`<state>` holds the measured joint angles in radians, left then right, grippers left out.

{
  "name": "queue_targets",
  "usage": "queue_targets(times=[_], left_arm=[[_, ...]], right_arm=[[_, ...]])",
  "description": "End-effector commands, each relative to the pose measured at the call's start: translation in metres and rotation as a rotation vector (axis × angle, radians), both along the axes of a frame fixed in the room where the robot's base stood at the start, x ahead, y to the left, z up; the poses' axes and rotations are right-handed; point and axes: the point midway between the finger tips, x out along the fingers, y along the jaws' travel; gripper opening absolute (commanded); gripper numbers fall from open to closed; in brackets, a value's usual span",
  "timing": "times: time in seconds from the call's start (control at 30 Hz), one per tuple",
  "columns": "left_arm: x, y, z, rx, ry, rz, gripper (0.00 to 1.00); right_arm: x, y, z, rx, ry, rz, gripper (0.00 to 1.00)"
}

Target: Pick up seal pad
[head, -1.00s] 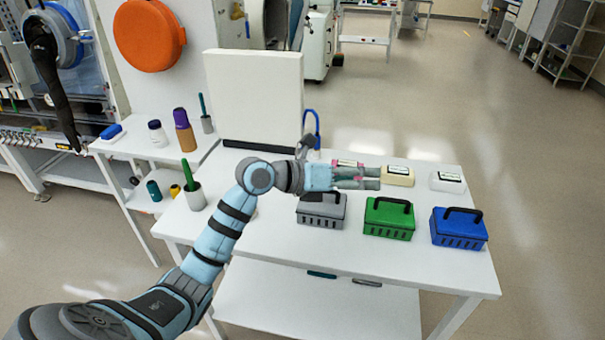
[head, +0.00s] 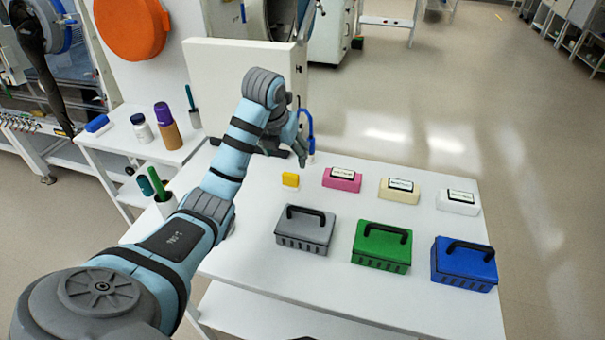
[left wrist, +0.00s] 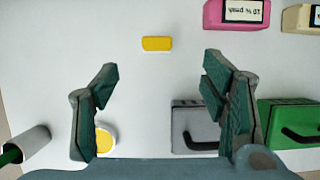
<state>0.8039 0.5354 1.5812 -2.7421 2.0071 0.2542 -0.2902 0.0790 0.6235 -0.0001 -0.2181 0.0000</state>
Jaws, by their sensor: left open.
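A small yellow block with a white edge (head: 290,180), which looks like the seal pad, is on the white table left of the pink block. In the left wrist view it (left wrist: 157,43) lies beyond the fingertips, centred between them, not touched. A round yellow piece with a white rim (left wrist: 104,141) shows beside the left finger; my arm hides it in the head view. I cannot be sure which piece is meant. My left gripper (head: 300,150) is open and empty above the table's back part; its fingers also show in the wrist view (left wrist: 158,72). My right gripper is out of view.
Labelled pink (head: 342,180), cream (head: 399,191) and white (head: 458,202) blocks line the back. Grey (head: 305,230), green (head: 382,247) and blue (head: 464,264) handled boxes stand in front. A blue hooked stand (head: 310,135) and upright white panel (head: 235,75) are near the gripper.

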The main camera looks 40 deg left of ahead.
Motion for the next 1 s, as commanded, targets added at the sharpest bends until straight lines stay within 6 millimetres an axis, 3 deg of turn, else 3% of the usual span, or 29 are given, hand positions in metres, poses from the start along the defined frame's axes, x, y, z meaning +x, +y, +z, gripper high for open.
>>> queue_targets(times=[0.1,0.33,0.67,0.93,1.0], left_arm=[[0.006,0.002,-0.029,-0.002,0.003,0.002,0.67],[0.026,0.011,-0.076,-0.002,0.003,0.003,0.67],[0.047,0.018,-0.126,-0.003,0.002,-0.001,0.67],[0.051,0.019,-0.132,0.000,0.000,-0.002,0.67],[0.051,0.019,-0.132,0.000,0.000,-0.002,0.55]], right_arm=[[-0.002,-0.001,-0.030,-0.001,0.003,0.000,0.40],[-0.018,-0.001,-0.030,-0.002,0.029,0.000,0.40],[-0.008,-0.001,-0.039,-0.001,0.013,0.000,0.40],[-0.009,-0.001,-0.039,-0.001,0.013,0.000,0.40],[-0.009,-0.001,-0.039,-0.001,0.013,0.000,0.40]])
